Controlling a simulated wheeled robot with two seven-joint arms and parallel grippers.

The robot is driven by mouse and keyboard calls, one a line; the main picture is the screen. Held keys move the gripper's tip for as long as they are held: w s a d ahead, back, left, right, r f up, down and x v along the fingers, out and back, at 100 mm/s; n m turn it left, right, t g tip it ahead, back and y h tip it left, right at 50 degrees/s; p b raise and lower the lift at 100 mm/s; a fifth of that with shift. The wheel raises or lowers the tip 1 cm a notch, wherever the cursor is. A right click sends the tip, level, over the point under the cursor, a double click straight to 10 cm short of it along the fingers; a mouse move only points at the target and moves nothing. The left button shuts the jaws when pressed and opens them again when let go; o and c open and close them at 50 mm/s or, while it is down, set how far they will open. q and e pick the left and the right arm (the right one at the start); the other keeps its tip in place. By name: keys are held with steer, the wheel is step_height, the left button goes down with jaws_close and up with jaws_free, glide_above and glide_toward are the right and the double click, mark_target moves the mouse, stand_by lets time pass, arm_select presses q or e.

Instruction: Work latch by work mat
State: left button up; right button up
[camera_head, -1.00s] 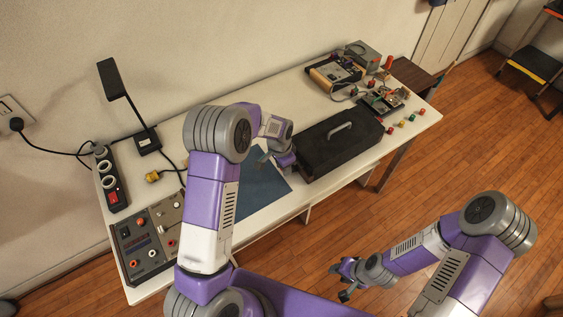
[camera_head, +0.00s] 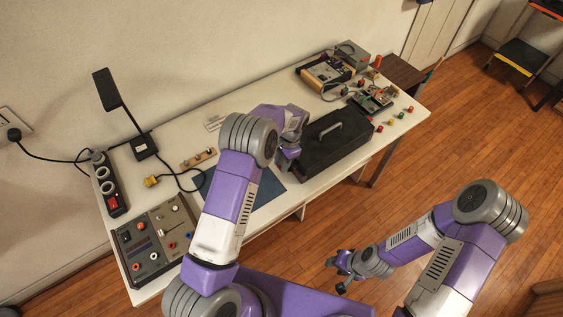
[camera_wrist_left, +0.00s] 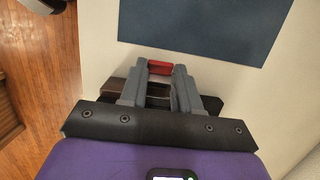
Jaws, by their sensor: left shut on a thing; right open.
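The blue-grey work mat (camera_head: 268,188) lies flat on the white table and also shows in the left wrist view (camera_wrist_left: 205,25). A black case (camera_head: 335,150) with a grey top handle stands just right of the mat. My left gripper (camera_head: 288,152) is at the case's mat-side end, mostly hidden by my own arm in the head view. In the left wrist view, my left gripper (camera_wrist_left: 162,72) is shut on a small red piece, apparently the latch (camera_wrist_left: 160,67), beside the mat. The latch's exact position is unclear. My right gripper (camera_head: 341,272) is open and empty over the floor.
A lamp (camera_head: 122,105), power strip (camera_head: 110,188) and grey control panel (camera_head: 155,240) stand on the left. Devices (camera_head: 325,72) and small coloured parts (camera_head: 393,122) crowd the right end. A wooden strip (camera_head: 200,158) lies behind the mat.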

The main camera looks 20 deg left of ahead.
arm_select(q)
steer(key=o, duration=1.1)
steer(key=shift+d, duration=0.1)
steer(key=shift+c, duration=0.2)
steer(key=v, duration=0.7)
steer(key=shift+r+p, duration=0.25)
steer(key=shift+p, duration=0.2)
steer(key=shift+w, duration=0.1)
